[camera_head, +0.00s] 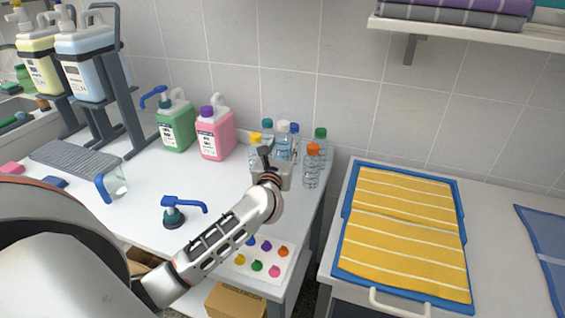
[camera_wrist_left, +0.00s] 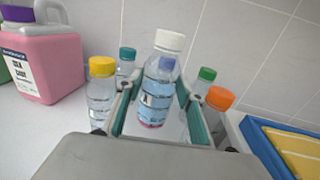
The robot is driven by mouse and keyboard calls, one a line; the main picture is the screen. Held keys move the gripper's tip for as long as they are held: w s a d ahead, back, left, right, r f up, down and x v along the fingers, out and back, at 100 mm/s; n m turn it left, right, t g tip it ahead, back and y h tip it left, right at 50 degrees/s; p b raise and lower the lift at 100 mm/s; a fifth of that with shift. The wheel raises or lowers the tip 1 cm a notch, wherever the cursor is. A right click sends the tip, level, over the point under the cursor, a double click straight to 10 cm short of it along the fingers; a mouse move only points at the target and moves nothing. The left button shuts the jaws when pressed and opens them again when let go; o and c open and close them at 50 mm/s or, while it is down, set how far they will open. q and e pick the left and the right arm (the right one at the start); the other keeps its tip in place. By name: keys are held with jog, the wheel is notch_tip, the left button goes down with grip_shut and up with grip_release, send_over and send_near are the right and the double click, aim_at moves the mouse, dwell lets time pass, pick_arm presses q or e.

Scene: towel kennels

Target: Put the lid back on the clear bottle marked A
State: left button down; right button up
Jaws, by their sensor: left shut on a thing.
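A clear bottle with a white lid (camera_wrist_left: 158,88) stands between the fingers of my left gripper (camera_wrist_left: 158,90), with a finger on each side of it. My left gripper (camera_head: 270,160) is shut on this bottle. In the head view the white-lidded bottle (camera_head: 283,143) shows just behind the gripper, its lower part hidden. Its label is too small to read for sure. Several coloured round pieces lie on a white sheet (camera_head: 270,249) near the table's front edge; I cannot tell if they are lids. My right gripper is not in view.
Bottles with yellow (camera_wrist_left: 101,95), teal (camera_wrist_left: 126,62), green (camera_wrist_left: 204,85) and orange (camera_wrist_left: 217,105) lids crowd around the gripper. A pink jug (camera_head: 215,137) and green pump bottle (camera_head: 177,128) stand left. A blue-framed yellow towel (camera_head: 405,230) lies right.

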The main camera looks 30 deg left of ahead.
pick_arm(q)
notch_tip(320, 180, down, 6)
jog(key=shift+r+b, duration=0.15)
jog(key=shift+b, duration=0.75)
jog(key=shift+f, duration=0.25)
jog(key=c, duration=1.3)
grip_release()
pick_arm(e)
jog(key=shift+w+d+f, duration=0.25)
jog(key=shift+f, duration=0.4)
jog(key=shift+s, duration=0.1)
